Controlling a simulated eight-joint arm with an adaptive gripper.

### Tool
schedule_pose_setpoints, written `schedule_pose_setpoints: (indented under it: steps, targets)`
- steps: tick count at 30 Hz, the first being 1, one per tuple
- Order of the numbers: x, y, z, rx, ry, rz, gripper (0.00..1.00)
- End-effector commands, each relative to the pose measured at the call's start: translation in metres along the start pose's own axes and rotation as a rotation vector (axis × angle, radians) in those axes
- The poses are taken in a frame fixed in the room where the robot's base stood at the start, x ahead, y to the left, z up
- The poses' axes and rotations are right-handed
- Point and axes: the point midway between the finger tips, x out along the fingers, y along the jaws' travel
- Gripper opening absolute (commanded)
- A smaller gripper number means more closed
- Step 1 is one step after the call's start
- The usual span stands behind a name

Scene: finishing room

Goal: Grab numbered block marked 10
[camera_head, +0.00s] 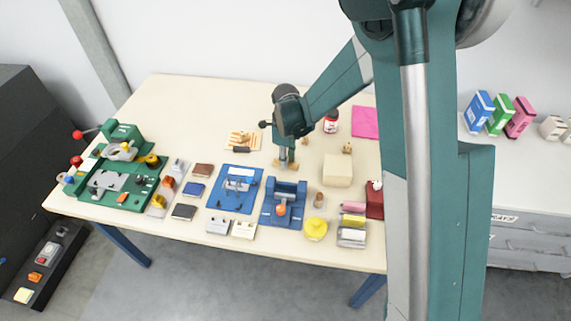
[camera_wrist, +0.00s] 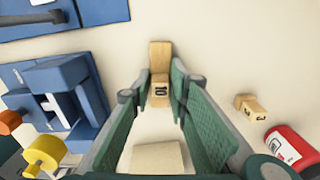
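The wooden numbered block marked 10 (camera_wrist: 160,90) lies between my gripper's fingers near their tips in the wrist view. Its number faces the camera, and a longer plain wooden face (camera_wrist: 160,56) shows just beyond it. My gripper (camera_wrist: 160,84) is open, with one green-padded finger on each side and narrow gaps beside the block. In the head view my gripper (camera_head: 286,163) points down at the table, and wooden pieces show at its fingertips; no number is readable there. Another small numbered wooden block (camera_wrist: 250,107) stands to the right in the wrist view, also in the head view (camera_head: 347,148).
A pale larger block (camera_head: 338,171) sits right of my gripper, with a red-and-white can (camera_head: 331,122) behind. Blue fixtures (camera_head: 283,205) (camera_head: 236,189) stand in front and to the left. A pink sheet (camera_head: 365,122) lies at the back. The table (camera_head: 200,110) is clear at back left.

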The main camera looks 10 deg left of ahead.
Motion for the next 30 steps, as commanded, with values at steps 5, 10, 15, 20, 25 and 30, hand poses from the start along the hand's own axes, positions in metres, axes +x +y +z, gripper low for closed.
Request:
schedule_pose_setpoints:
  steps: [5, 10, 15, 20, 25, 30]
  targets:
    - [0.0, 0.0, 0.0, 0.0, 0.0, 0.0, 0.06]
    - [0.0, 0.0, 0.0, 0.0, 0.0, 0.0, 0.06]
    - [-0.004, 0.0, 0.0, 0.0, 0.0, 0.0, 0.06]
    - [-0.016, 0.0, 0.0, 0.0, 0.0, 0.0, 0.06]
    - [-0.037, 0.0, 0.0, 0.0, 0.0, 0.0, 0.06]
    - [-0.062, 0.0, 0.0, 0.0, 0.0, 0.0, 0.06]
